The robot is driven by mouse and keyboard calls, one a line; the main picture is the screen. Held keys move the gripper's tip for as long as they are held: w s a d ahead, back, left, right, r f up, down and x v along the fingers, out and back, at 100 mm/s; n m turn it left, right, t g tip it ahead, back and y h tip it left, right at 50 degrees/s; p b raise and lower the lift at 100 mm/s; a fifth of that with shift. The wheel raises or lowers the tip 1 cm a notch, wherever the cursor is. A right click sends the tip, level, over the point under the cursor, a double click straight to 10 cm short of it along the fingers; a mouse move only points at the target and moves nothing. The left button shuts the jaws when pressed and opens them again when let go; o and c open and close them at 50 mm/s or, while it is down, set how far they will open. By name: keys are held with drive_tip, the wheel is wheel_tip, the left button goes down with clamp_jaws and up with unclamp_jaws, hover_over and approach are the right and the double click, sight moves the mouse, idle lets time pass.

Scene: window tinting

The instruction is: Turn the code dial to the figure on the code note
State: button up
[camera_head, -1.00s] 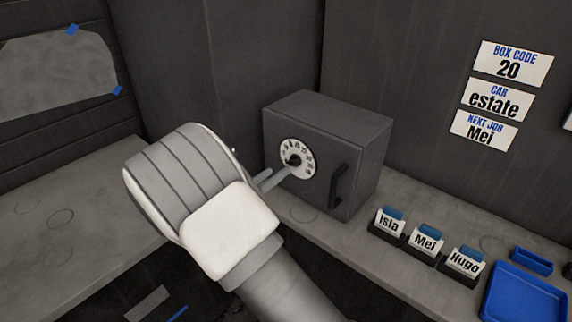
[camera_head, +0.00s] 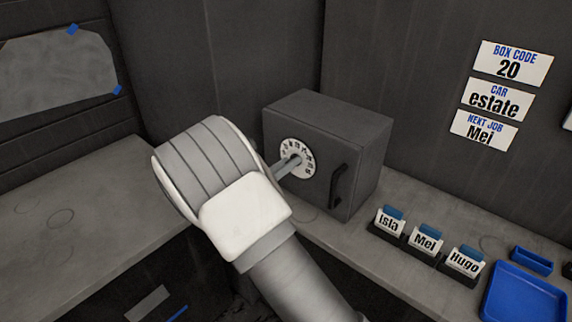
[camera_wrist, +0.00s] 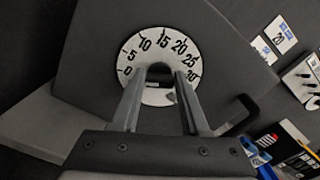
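The code note (camera_head: 514,62) on the wall reads BOX CODE 20. The dark box (camera_head: 333,130) on the bench carries a white round code dial (camera_head: 308,165) on its front. In the wrist view the dial (camera_wrist: 126,58) shows figures from 0 to 30 in steps of five. My gripper (camera_wrist: 161,73) is at the dial, its two fingers apart on either side of the dark centre knob. The knob is partly hidden by the fingers, and contact with it cannot be made out. I cannot read where the dial points.
The box's dark handle (camera_head: 338,186) is just right of the dial. Name card holders (camera_head: 427,239) and a blue tray (camera_head: 524,296) stand on the bench to the right. The bench at left (camera_head: 70,200) is mostly clear.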

clamp_jaws()
drive_tip(key=shift+f+m, duration=0.1)
drive_tip(key=shift+m, duration=0.2)
drive_tip(key=shift+s+d+f+m+b, duration=0.1)
drive_tip(key=shift+m+b, duration=3.75)
drive_tip(key=shift+b, duration=0.6)
drive_tip(key=shift+s+d+f+m+b, duration=0.1)
drive_tip(key=shift+m+b, duration=3.8)
drive_tip(key=shift+b, duration=0.55)
drive_tip(key=shift+s+d+f+m+b, duration=0.1)
drive_tip(key=shift+m+b, duration=3.75)
drive_tip(key=shift+b, duration=0.6)
drive_tip(key=shift+r, duration=0.1)
drive_tip(key=o, duration=0.9)
unclamp_jaws()
drive_tip(key=shift+c, duration=0.2)
